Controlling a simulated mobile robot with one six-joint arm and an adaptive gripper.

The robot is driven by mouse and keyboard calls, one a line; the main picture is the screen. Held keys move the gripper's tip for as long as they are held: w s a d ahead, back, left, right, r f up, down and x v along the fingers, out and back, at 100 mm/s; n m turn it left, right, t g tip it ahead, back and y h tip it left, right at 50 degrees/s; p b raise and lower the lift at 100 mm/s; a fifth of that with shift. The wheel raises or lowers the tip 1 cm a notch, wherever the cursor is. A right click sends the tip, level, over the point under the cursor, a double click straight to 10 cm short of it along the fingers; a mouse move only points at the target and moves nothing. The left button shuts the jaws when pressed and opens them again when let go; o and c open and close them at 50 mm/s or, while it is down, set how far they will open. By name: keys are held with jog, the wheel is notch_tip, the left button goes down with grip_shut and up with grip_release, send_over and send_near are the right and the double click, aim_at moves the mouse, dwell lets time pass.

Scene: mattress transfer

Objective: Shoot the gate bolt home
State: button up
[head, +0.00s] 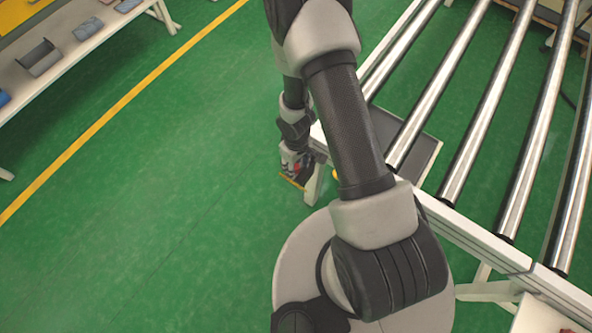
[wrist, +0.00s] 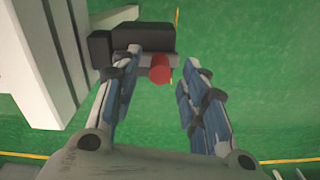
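The gate bolt shows in the wrist view as a dark housing (wrist: 145,38) with a red knob (wrist: 160,69) and a short grey part beside the knob. A dark block (wrist: 101,48) sits at its left end, by a pale post (wrist: 50,60). My gripper (wrist: 164,62) is open. The knob shows between its two fingertips, nearer the left finger, with a clear gap to the right finger. Whether the left finger touches it I cannot tell. In the head view my gripper (head: 294,166) is small and low beside the conveyor's near leg, and the bolt is mostly hidden there.
A roller conveyor (head: 470,225) with steel rollers fills the right side, close to my arm. A white table (head: 75,45) with grey bins stands at the upper left. Open green floor (head: 150,200) with a yellow line lies between them.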

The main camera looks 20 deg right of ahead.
notch_tip(320, 180, down, 2)
jog(key=shift+b, duration=0.55)
jog(key=shift+r, duration=0.1)
jog(key=shift+c, duration=0.2)
grip_shut()
